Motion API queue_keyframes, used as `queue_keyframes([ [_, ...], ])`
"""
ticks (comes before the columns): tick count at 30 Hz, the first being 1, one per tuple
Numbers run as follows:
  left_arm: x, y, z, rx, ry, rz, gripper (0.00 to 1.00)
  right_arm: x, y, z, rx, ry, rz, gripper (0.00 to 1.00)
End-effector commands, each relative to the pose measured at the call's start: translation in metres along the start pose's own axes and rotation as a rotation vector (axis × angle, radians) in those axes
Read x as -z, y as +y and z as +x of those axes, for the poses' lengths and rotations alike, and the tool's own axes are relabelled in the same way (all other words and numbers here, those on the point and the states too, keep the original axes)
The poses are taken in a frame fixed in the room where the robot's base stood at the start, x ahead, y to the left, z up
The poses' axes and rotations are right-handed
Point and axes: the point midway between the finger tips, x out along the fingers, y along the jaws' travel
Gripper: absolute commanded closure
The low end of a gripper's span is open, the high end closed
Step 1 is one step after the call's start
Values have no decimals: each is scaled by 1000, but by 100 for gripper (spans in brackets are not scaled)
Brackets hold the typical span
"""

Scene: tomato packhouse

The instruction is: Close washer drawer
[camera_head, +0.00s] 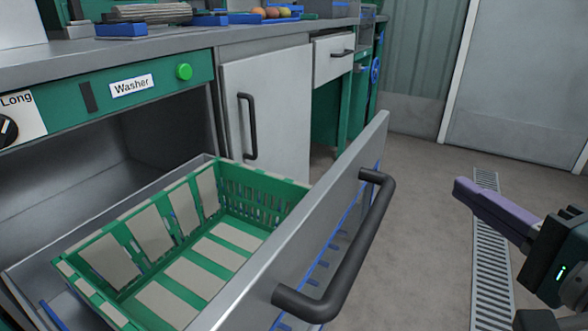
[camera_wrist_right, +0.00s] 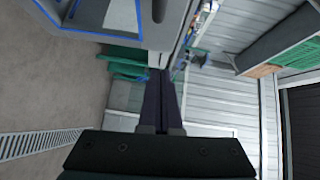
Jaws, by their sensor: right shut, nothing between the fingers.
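The washer drawer (camera_head: 325,225) is pulled out from the washer (camera_head: 150,98) in the head view. Its grey front carries a black bar handle (camera_head: 362,250). A green crate (camera_head: 262,184) with pale panels sits inside the drawer. My right gripper (camera_head: 462,187) is at the right, apart from the handle, with free space between them. Its purple fingers are together and hold nothing; they also show in the right wrist view (camera_wrist_right: 161,75). My left gripper is not in view.
A counter (camera_head: 230,34) with trays and tomatoes runs above. A cupboard door (camera_head: 275,105) with a black handle stands beside the washer. A floor drain grate (camera_head: 490,245) lies below my right gripper. The floor right of the drawer is clear.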

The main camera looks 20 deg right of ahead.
Motion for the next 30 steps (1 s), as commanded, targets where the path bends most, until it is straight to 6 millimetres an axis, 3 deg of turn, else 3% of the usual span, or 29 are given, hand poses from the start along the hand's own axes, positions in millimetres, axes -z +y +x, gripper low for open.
queue_keyframes([
  [1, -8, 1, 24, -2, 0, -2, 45, 5, 22, 1, 18, 17, 21, 100],
  [3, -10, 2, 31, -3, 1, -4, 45, 10, 28, 2, 38, 35, 44, 100],
  [11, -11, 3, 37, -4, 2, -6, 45, 17, 26, 14, 61, 53, 70, 100],
  [24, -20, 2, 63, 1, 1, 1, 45, 21, 23, 103, 62, 51, 69, 100],
  [30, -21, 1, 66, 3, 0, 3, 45, 1, 20, 123, 58, 51, 72, 100],
])
